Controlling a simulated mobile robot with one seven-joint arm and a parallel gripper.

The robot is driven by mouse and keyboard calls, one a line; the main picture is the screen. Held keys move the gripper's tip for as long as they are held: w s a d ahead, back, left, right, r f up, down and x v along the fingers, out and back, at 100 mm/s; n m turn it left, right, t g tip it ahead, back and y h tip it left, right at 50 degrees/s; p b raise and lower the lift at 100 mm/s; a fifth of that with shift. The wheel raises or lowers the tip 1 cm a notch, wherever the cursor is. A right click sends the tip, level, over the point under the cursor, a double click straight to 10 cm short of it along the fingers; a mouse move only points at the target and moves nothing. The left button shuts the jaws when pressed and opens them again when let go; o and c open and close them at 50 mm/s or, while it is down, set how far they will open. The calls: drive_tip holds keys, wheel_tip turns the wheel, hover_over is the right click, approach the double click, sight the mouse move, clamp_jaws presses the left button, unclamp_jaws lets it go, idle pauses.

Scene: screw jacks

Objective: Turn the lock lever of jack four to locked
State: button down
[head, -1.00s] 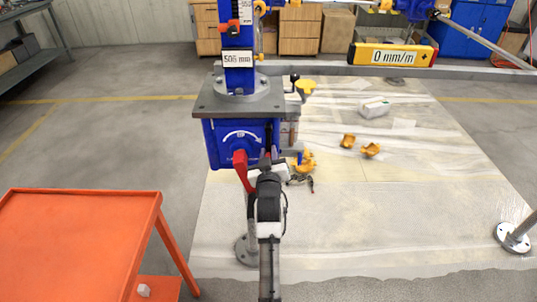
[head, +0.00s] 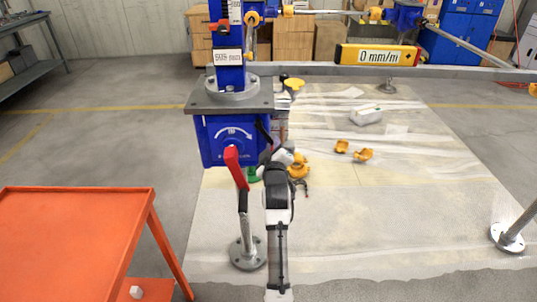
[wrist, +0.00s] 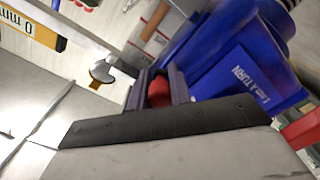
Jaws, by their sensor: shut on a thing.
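The blue jack (head: 213,150) stands left of centre in the head view, with a grey plate on top; no jack number is readable. A red crank arm (head: 233,165) with a black grip hangs on its front. My gripper (head: 272,158) is at the jack's lower right side. In the wrist view, its fingers (wrist: 157,80) are closed around a small red part (wrist: 158,93), seemingly the lock lever's grip, beside the blue housing (wrist: 240,75) marked "TURN". The rest of that lever and any lock marking are hidden by my gripper and the housing.
An orange table (head: 75,235) stands at the lower left. A yellow level (head: 375,55) reading 0 mm/m sits on the grey beam behind. Yellow pieces (head: 362,154) and a white block (head: 366,114) lie on the sheeted floor, which is mostly clear to the right.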

drive_tip(key=d+r+n+b, duration=0.3)
drive_tip(key=r+n+b, duration=0.2)
drive_tip(key=n, duration=0.7)
drive_tip(key=shift+d+r, duration=0.4)
drive_tip(key=shift+r, duration=0.5)
drive_tip(key=c, duration=1.3)
unclamp_jaws()
drive_tip(key=shift+r, duration=0.15)
drive_tip(key=shift+s, duration=0.1)
drive_tip(key=s+b, duration=0.3)
drive_tip(key=s, duration=1)
drive_tip(key=shift+s, duration=0.35)
